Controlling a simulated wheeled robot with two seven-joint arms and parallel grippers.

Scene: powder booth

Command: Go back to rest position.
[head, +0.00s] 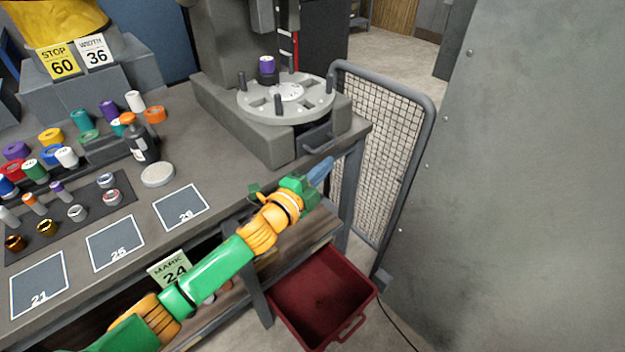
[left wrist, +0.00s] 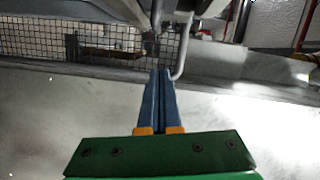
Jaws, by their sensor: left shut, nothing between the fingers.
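My left arm reaches in from the bottom left of the head view, in green and orange. My left gripper (head: 321,171) has blue fingers and is just off the front right corner of the workbench (head: 200,150), below the round turntable. In the left wrist view the two blue fingers of the left gripper (left wrist: 160,75) lie side by side, shut, with nothing between them. My right gripper shows in neither view.
A grey machine with a round indexing plate (head: 310,105) stands on the bench. A mesh guard (head: 380,150) is right of it, and a red bin (head: 320,300) is on the floor below. Rolls and a dark bottle (head: 141,145) crowd the bench's left. A grey wall (head: 520,200) fills the right.

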